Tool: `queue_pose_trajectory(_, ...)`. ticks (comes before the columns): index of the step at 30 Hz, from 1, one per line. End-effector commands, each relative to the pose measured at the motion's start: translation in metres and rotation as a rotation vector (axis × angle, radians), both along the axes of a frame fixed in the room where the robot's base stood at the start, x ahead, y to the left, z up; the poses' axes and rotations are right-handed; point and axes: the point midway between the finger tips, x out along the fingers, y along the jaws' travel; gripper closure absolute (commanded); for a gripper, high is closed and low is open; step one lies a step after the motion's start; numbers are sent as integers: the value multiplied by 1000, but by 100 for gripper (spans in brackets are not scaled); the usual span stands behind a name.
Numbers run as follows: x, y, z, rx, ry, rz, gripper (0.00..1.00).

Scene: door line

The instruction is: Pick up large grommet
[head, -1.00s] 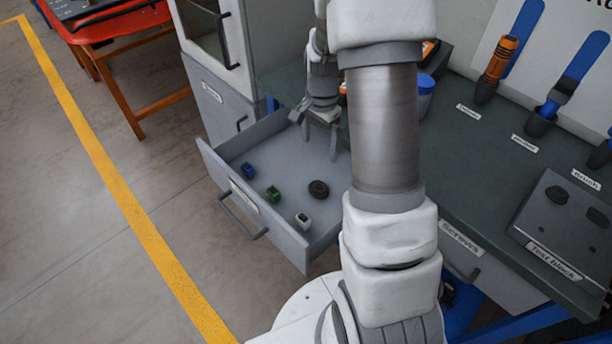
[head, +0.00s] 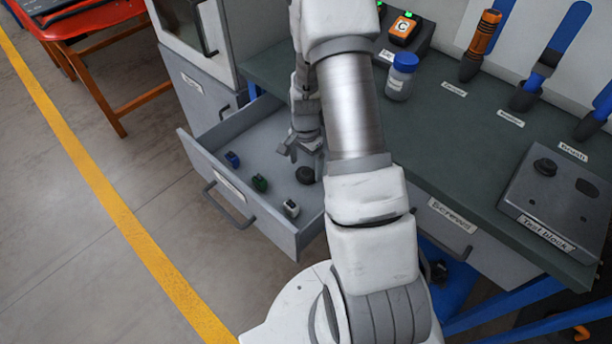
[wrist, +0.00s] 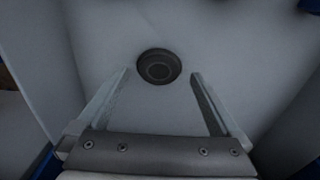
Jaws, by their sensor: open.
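The large grommet (head: 305,175) is a black ring lying on the floor of the open grey drawer (head: 277,237). In the wrist view the grommet (wrist: 159,66) is a dark round disc just beyond the fingertips, in line with the gap between them. My gripper (head: 303,153) is over the drawer, close to the grommet in the head view. In the wrist view its two fingers (wrist: 160,75) are spread apart with nothing between them. I cannot tell the exact height of the fingertips above the drawer floor.
A blue part (head: 232,159), a green part (head: 259,183) and a white-and-black part (head: 291,208) lie left of and in front of the grommet. The drawer walls surround them. A jar with a blue lid (head: 401,77) and a test block (head: 553,203) stand on the bench.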

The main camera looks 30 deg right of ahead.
Motion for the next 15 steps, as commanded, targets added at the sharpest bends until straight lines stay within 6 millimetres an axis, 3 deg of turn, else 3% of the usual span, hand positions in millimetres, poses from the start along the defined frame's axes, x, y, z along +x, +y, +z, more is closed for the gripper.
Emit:
queue_pose_trajectory(1, -2, -1, -12, 1, 3, -2, 0)
queue_pose_trajectory(6, -1, -1, -30, 0, 1, -1, 0)
queue_pose_trajectory(14, -1, -1, -32, -1, -1, -1, 0)
queue_pose_trajectory(15, -1, -1, -32, 0, 0, -1, 4)
